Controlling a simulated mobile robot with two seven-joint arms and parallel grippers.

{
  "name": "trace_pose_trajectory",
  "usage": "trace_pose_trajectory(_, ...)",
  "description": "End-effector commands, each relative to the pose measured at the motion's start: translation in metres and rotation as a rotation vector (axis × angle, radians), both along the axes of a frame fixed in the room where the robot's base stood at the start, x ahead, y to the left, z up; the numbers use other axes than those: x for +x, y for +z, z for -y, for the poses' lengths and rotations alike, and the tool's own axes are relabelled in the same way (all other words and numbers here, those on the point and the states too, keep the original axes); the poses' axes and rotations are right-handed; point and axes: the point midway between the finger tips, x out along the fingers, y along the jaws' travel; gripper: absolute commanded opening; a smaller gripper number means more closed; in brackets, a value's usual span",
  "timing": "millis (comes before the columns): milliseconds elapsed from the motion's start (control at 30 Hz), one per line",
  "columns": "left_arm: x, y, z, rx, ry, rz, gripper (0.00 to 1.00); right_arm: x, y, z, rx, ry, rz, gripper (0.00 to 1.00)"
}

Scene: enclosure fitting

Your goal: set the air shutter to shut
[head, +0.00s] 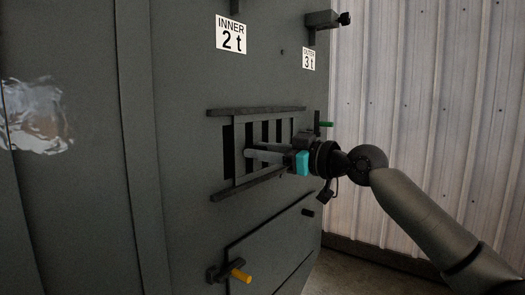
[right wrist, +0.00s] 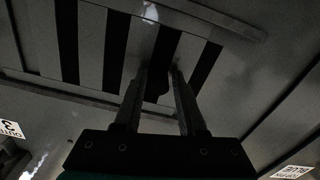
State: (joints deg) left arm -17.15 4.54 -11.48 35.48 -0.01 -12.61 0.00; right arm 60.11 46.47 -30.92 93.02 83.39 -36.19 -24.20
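The air shutter (head: 239,163) is a slotted grey plate between an upper and a lower rail on the dark enclosure's front. Dark upright gaps show between its bars, and in the right wrist view the slots (right wrist: 115,40) are also dark. My right gripper (head: 250,154) reaches in from the right, its fingers across the front of the shutter. In the right wrist view its two fingers (right wrist: 161,72) stand apart with a dark patch between the tips; whether that is a slot or a knob I cannot tell. My left gripper is not in view.
A lower door has a yellow-handled latch (head: 238,274). A green-tipped lever (head: 325,124) sits just beyond my right gripper. Labels (head: 231,35) and a latch (head: 326,19) are above. A corrugated wall (head: 430,90) stands at the right.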

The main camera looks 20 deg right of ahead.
Motion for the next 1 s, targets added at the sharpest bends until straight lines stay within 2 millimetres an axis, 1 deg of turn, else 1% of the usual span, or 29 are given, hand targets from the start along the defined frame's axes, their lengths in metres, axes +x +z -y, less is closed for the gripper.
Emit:
trace_pose_trajectory(33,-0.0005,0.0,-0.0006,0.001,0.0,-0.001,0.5,-0.0001,0.0,0.0002,0.0,0.0,0.0,0.33)
trace_pose_trajectory(333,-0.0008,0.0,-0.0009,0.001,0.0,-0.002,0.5,-0.0001,0.0,0.0003,0.0,0.0,0.0,0.0)
trace_pose_trajectory(1000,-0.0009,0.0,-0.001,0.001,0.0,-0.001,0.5,-0.0001,0.0,0.0006,0.0,-0.001,-0.001,0.0)
